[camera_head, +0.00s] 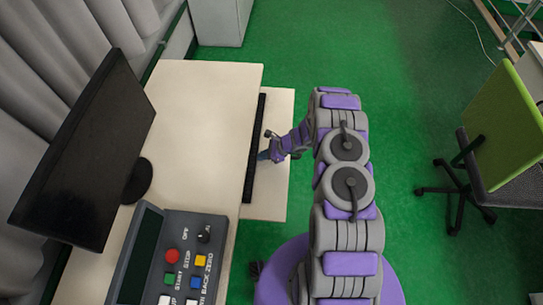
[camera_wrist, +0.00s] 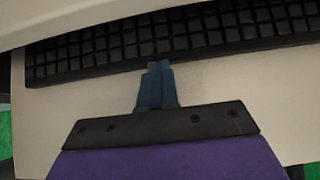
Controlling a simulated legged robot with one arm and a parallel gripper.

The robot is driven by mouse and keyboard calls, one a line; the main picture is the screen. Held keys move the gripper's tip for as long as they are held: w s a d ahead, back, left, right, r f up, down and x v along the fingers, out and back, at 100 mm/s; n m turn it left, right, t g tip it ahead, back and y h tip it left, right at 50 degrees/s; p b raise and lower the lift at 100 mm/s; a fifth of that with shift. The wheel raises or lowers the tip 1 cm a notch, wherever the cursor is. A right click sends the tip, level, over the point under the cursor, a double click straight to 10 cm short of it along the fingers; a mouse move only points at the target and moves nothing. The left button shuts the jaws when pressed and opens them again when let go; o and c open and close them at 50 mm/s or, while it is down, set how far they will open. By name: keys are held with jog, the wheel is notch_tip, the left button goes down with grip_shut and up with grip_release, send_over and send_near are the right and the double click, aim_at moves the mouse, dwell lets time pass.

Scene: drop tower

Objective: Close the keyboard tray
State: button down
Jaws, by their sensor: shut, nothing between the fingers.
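The keyboard tray (camera_head: 277,165) is a pale board sticking out from under the right edge of the desk (camera_head: 210,85). A black keyboard (camera_head: 255,140) lies on it along the desk edge. In the wrist view the tray (camera_wrist: 225,85) fills the middle, with the keyboard (camera_wrist: 120,48) across the top, partly under the desk edge (camera_wrist: 80,18). My gripper (camera_head: 262,155) is over the tray beside the keyboard. Its fingers (camera_wrist: 160,68) are together and empty, with the tips at the keyboard's near edge. I cannot tell whether they touch it.
A monitor (camera_head: 95,150) and a control box with coloured buttons (camera_head: 165,255) stand on the desk. A green office chair (camera_head: 500,135) is at the right. A pale cabinet (camera_head: 218,20) stands behind the desk. The green floor (camera_head: 400,70) is open beyond my arm.

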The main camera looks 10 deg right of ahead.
aim_at(251, 157)
jog(key=a, duration=0.1)
jog(key=w+a, duration=0.1)
jog(key=a, duration=0.3)
jog(key=shift+w, duration=0.25)
jog(key=shift+d, duration=0.1)
